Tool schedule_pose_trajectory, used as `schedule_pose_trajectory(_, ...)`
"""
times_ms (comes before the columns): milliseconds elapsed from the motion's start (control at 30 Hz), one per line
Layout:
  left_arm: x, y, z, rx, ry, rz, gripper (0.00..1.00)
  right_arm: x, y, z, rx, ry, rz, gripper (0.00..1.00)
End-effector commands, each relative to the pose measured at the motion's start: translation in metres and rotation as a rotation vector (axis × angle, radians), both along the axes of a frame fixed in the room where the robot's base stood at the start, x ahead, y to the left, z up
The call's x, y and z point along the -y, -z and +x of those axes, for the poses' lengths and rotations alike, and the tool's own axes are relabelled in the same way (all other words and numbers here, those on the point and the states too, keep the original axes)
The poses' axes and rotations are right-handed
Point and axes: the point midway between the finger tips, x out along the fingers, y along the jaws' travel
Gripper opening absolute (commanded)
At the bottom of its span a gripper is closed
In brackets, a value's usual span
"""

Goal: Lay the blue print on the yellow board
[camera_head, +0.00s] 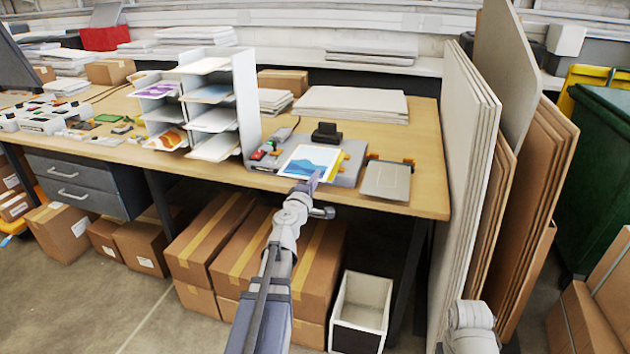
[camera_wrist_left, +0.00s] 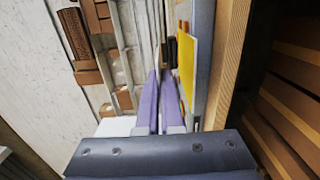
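The blue print (camera_head: 308,161), a white-bordered sheet with blue shapes, is at the front of the work table in the head view. My left gripper (camera_head: 318,178) is at its near right edge. The yellow board (camera_head: 336,165) shows as a strip beyond the print's right edge; the print hides the rest. In the left wrist view the yellow board (camera_wrist_left: 188,65) is seen steeply, with no print visible on its face. The purple fingers of my left gripper (camera_wrist_left: 161,80) are close together there; the print appears pinched edge-on between them, above the board. My right gripper is out of view.
The board is on a grey laminator (camera_head: 350,178) with a black block (camera_head: 326,133) behind it. A grey plate (camera_head: 387,181) lies right of it. A white shelf rack (camera_head: 246,100) stands left. Tall panels (camera_head: 468,170) lean at the table's right end.

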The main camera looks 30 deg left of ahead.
Motion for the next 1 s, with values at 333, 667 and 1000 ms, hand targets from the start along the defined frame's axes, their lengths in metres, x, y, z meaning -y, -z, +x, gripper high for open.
schedule_pose_trajectory(333,-0.006,0.014,0.025,0.0,0.0,0.0,0.0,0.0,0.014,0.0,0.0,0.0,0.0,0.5)
schedule_pose_trajectory(667,-0.008,0.033,0.036,0.0,0.0,0.0,0.0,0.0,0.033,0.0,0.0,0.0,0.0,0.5)
schedule_pose_trajectory(1000,-0.008,0.05,0.036,0.0,0.0,0.0,0.0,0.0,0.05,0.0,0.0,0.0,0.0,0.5)
